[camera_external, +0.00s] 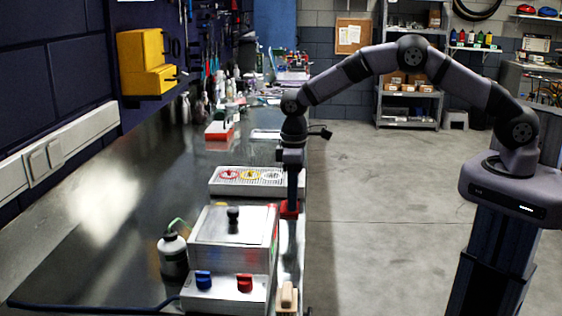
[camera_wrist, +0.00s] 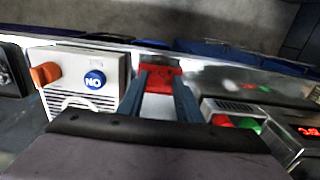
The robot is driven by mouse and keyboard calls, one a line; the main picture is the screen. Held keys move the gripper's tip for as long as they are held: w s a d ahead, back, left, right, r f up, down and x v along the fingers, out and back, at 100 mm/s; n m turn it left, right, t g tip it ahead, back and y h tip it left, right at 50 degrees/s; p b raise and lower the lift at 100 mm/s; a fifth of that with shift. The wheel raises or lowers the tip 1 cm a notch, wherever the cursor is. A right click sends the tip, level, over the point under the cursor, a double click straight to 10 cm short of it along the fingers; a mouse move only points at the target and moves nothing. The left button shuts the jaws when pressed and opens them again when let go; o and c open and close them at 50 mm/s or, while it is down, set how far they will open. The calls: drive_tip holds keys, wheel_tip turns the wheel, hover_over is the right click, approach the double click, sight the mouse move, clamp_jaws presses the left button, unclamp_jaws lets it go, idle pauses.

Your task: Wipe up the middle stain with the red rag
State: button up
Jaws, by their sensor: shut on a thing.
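My gripper (camera_external: 291,198) points down at the bench's right edge, shut on the red rag (camera_external: 290,210). In the wrist view the rag (camera_wrist: 160,76) shows as a red patch between and beyond the fingertips (camera_wrist: 160,84). I cannot tell whether the rag touches the bench. The yellow mark (camera_external: 248,175) is in the middle. I cannot tell for sure whether these marks are the stains.
A metal box (camera_external: 240,224) with a black knob stands in front of my gripper, with a blue and a red knob below. A bottle (camera_external: 173,255) with a green tube is at its left. The wrist view shows a white box (camera_wrist: 75,65) with a blue button. Bare bench (camera_external: 130,190) lies to the left.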

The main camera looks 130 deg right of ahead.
drive_tip(key=shift+w+a, duration=1)
drive_tip(key=shift+s+d, duration=0.15)
drive_tip(key=shift+s+d, duration=0.9)
drive_tip(key=shift+w+a, duration=0.1)
drive_tip(key=shift+w+a, duration=0.95)
drive_tip(key=shift+r+p, duration=1.9)
drive_tip(key=shift+r, duration=0.65)
drive_tip(key=shift+f, duration=0.1)
